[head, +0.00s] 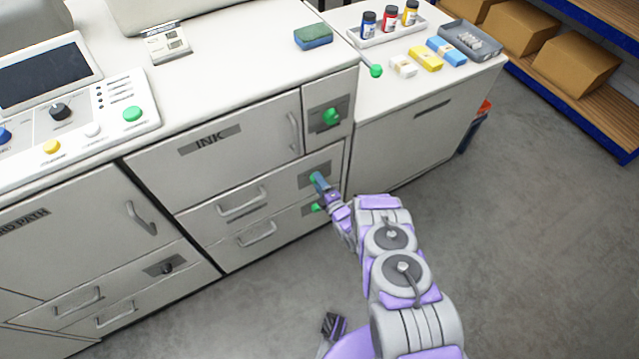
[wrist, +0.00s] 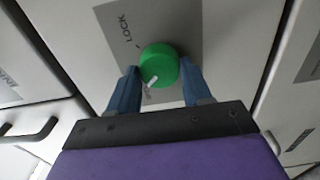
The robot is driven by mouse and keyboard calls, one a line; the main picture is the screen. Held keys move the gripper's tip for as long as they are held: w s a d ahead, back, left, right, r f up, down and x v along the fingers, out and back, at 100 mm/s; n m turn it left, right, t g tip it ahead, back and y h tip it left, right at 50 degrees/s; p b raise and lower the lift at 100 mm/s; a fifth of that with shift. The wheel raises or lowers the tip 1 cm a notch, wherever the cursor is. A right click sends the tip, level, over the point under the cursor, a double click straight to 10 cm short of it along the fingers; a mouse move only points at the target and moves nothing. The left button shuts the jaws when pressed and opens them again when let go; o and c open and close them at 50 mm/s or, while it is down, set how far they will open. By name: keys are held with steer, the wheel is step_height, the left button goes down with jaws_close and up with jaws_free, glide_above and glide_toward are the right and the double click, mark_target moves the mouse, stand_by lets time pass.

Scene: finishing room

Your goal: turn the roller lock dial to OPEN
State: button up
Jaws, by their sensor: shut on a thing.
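A green round dial (wrist: 159,64) sits on a grey plate (wrist: 165,20) in the wrist view. LOCK is printed on the plate. The dial's white pointer mark is at its lower left, near a second marking that is mostly hidden. My gripper (wrist: 160,84) has one blue finger on each side of the dial and is shut on it. In the head view my gripper (head: 318,180) reaches the same dial (head: 314,177) on the cabinet front, and its fingers partly cover it.
Another green knob (head: 331,117) is above, and a green knob (head: 316,207) is just below my gripper. Drawer handles (head: 243,202) stick out to the left. A side counter (head: 440,85) holds bottles and small boxes. The grey floor (head: 530,230) at right is clear.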

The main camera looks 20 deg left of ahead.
steer(key=shift+s+a+f+n, duration=0.1)
steer(key=shift+s+f+n, duration=0.05)
steer(key=shift+n, duration=0.4)
steer(key=shift+s+f+n, duration=0.1)
steer(key=shift+n, duration=0.45)
steer(key=o, duration=0.8)
steer(key=shift+f, duration=0.1)
steer(key=shift+o, duration=1.1)
steer(key=shift+w, duration=0.1)
steer(key=v, duration=1.7)
